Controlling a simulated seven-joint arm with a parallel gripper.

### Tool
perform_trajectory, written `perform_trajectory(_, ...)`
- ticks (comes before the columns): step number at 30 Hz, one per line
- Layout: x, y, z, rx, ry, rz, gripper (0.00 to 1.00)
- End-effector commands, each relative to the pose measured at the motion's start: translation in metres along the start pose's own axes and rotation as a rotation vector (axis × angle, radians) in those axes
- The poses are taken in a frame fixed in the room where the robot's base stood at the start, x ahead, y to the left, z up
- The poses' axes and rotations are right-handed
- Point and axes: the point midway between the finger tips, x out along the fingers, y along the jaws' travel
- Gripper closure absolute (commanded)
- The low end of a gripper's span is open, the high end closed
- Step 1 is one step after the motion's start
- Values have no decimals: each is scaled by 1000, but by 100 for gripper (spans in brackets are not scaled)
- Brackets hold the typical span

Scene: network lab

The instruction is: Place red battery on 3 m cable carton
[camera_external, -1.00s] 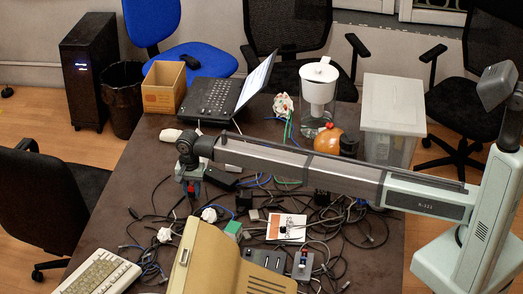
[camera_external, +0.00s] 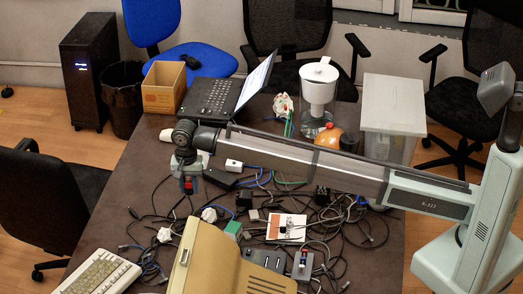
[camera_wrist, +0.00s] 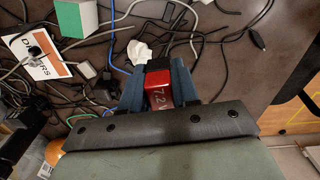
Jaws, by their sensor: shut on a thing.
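My gripper (camera_external: 187,177) is shut on the red battery (camera_external: 188,187) and hangs above the cluttered table at its left part. In the wrist view the battery (camera_wrist: 159,92) has a black end and the marking "72", and sits between the dark blue fingers of my gripper (camera_wrist: 158,80). An open brown cardboard carton (camera_external: 163,92) stands at the table's far left corner, beyond and left of my gripper. Its lettering is too small to read, so I cannot tell for sure that it is the 3 m cable carton.
A black laptop (camera_external: 212,98) is open right of the carton. Tangled cables cover the middle of the table. A water filter jug (camera_external: 318,90), an orange round object (camera_external: 327,140) and a lidded storage box (camera_external: 392,105) stand at the back right. A beige computer case (camera_external: 215,262) is in front.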

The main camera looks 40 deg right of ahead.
Motion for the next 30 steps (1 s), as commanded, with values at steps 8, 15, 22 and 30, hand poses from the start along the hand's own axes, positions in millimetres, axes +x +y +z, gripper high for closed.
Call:
perform_trajectory(8,-24,100,64,-3,1,-1,100)
perform_trajectory(15,-19,136,68,103,0,0,100)
perform_trajectory(22,-13,136,68,164,0,1,100)
perform_trajectory(30,28,136,68,165,0,2,100)
